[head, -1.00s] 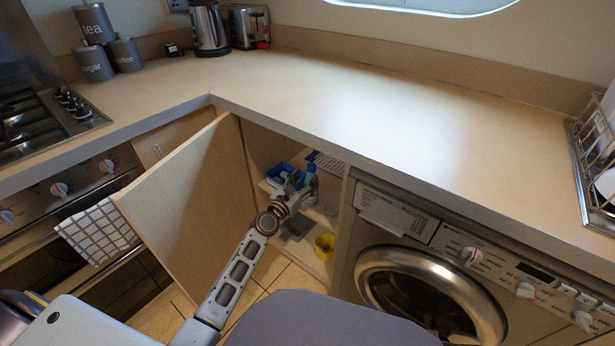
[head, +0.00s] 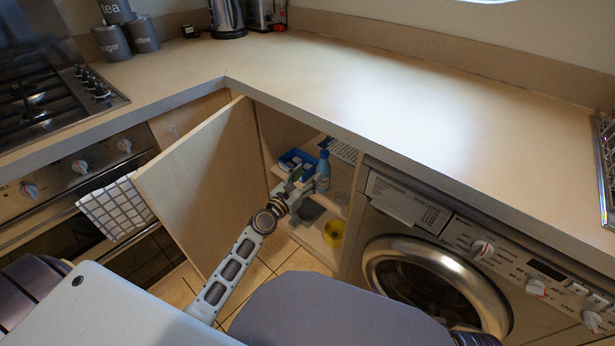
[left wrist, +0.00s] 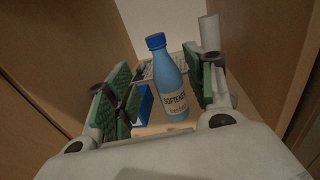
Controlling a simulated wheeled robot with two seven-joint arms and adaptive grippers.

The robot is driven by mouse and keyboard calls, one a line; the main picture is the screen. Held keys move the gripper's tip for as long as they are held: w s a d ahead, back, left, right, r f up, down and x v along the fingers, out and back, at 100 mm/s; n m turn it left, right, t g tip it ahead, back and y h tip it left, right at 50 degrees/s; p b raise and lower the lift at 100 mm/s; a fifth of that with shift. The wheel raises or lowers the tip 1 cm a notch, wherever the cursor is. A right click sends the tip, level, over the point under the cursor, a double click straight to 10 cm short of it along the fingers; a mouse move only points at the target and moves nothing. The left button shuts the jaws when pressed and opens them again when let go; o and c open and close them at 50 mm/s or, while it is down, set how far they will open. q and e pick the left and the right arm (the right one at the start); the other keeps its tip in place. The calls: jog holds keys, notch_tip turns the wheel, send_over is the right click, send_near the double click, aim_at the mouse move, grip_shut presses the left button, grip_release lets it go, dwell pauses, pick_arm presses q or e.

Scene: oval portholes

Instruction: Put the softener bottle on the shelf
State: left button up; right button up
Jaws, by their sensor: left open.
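The softener bottle (head: 323,172) is blue with a darker blue cap and stands upright on the shelf (head: 338,208) inside the open cupboard. In the left wrist view the bottle (left wrist: 168,80) shows its label and stands between the open fingers. My left gripper (head: 304,184) reaches into the cupboard and is open, with the bottle beside its fingertips in the head view. In the left wrist view the left gripper (left wrist: 165,98) has green finger pads, and no contact with the bottle is clear. My right gripper is not in view.
The cupboard door (head: 205,185) stands open to the left of my arm. A blue box (head: 297,160) is behind the gripper on the shelf. A yellow container (head: 333,233) sits lower down. The washing machine (head: 430,265) stands to the right.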

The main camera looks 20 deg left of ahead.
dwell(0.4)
pick_arm(q)
jog(key=s+d+f+m+g+h, duration=0.2)
jog(key=s+d+f+m+g, duration=0.2)
jog(key=s+d+m, duration=0.45)
jog(key=s+d+f+m+g+h, duration=0.1)
jog(key=s+d+f+m+g, duration=0.3)
jog(key=m, duration=0.8)
jog(key=s+a+f+m+g+y, duration=0.1)
jog(key=s+a+m+g+y, duration=0.1)
jog(key=s+m, duration=0.6)
jog(key=s+a+f+m+g+y, duration=0.2)
jog(key=s+a+m+g, duration=0.1)
jog(key=s+m, duration=0.5)
jog(key=shift+s+g+y, duration=0.4)
jog(key=shift+s, duration=0.7)
jog(key=shift+s+a+f, duration=0.1)
jog(key=shift+a, duration=0.05)
